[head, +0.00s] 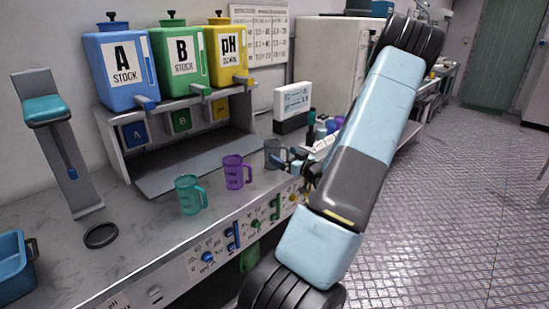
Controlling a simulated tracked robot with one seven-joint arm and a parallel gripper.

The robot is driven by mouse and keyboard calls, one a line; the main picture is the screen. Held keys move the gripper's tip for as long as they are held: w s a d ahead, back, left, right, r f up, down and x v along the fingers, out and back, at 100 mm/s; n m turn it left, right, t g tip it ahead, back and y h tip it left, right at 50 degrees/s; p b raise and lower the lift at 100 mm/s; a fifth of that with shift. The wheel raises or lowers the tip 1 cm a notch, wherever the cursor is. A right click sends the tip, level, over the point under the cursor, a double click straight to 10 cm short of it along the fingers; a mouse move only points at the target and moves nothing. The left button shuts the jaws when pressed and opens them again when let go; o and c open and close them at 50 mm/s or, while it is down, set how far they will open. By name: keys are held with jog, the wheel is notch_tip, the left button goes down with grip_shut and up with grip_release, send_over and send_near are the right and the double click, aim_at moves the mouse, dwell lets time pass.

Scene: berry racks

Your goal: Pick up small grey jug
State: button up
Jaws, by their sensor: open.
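The small grey jug (272,152) stands upright on the bench at the right end of a row of small jugs. It is dark grey and see-through, and its right side is close to my gripper in the picture. My gripper (284,163) is open at the end of my arm, with its fingers beside the jug's right side. I cannot tell whether a finger touches the jug or its handle. A purple jug (233,172) stands left of the grey one, and a teal jug (188,195) stands further left.
Blue (122,68), green (180,60) and yellow (227,55) tanks stand on a shelf rack (180,103) behind the jugs. A white display box (293,100) and dark bottles stand behind my gripper. Knobs line the bench front. The bench left of the teal jug has free room.

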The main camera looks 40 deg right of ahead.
aim_at(278, 150)
jog(key=shift+w+d+r, duration=0.1)
jog(key=shift+w+r, duration=0.05)
jog(key=shift+w, duration=1.3)
jog(key=shift+w+r, duration=0.1)
jog(key=shift+w, duration=1.3)
jog(key=c, duration=1.1)
jog(key=shift+c, duration=0.2)
